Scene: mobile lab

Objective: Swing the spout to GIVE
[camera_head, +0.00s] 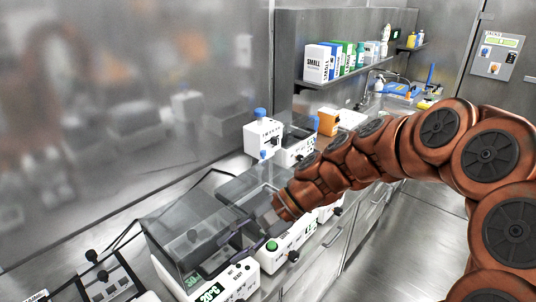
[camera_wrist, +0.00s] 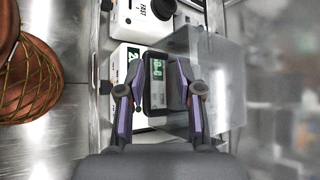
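No spout can be made out for certain, and I cannot read the word GIVE in either view. A white box with a blue cap (camera_head: 263,137) stands on the back bench; it has small dark print and a dark part on its front, too small to read. My gripper (camera_head: 233,236) is over the front bench machines, well short of that box.
A clear-lidded bath (camera_head: 190,235) stands at the front left, with a balance-like white machine (camera_head: 290,240) beside it. A shelf (camera_head: 345,80) carries boxes and bottles. An orange box (camera_head: 327,122) stands on the bench. The floor (camera_head: 385,250) at right is clear.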

